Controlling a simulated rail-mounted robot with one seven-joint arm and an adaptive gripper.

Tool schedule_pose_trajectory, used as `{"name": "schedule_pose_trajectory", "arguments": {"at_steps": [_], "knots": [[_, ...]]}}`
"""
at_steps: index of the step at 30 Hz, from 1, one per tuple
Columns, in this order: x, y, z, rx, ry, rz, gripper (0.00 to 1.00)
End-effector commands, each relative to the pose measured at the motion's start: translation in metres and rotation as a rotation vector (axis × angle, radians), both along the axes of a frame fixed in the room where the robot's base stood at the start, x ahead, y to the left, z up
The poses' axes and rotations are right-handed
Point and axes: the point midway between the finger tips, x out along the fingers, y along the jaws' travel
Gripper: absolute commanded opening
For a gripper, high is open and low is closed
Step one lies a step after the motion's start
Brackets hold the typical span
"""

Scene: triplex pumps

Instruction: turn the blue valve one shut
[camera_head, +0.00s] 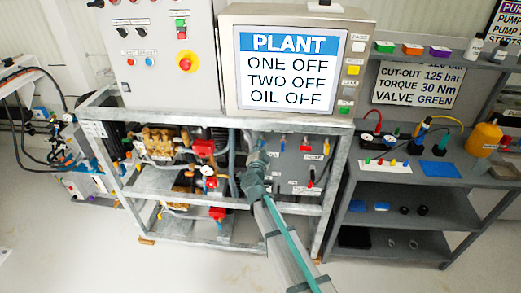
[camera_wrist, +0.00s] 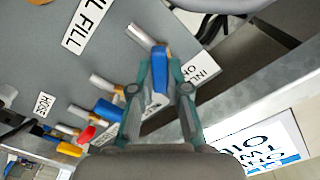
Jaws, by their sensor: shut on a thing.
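My gripper (camera_wrist: 160,70) is shut on a blue valve handle (camera_wrist: 159,72) in the wrist view, with one finger on each side of it. The handle sits on a pale metal stem coming out of a grey panel. A partly covered label beside it begins with "INL". A second blue handle (camera_wrist: 108,110) is nearby, outside the fingers. In the head view my gripper (camera_head: 257,152) is at the grey panel inside the frame, and it hides the held handle. Another blue handle (camera_head: 284,140) shows to its right.
Red (camera_wrist: 86,134) and yellow (camera_wrist: 70,149) handles stand close by on the same panel. The galvanised frame (camera_head: 335,170) surrounds it. The plant screen (camera_head: 293,68) above reads ONE OFF, TWO OFF, OIL OFF. Shelves (camera_head: 400,180) stand to the right.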

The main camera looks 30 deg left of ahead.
Motion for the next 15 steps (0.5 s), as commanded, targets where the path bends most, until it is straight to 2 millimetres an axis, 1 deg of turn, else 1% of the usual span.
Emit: {"name": "schedule_pose_trajectory", "arguments": {"at_steps": [1, 15], "knots": [[-0.0002, -0.0005, -0.0028, 0.041, 0.02, 0.0, 0.0], [0.0003, -0.0017, -0.0049, 0.437, 0.21, -0.001, 0.0]]}}
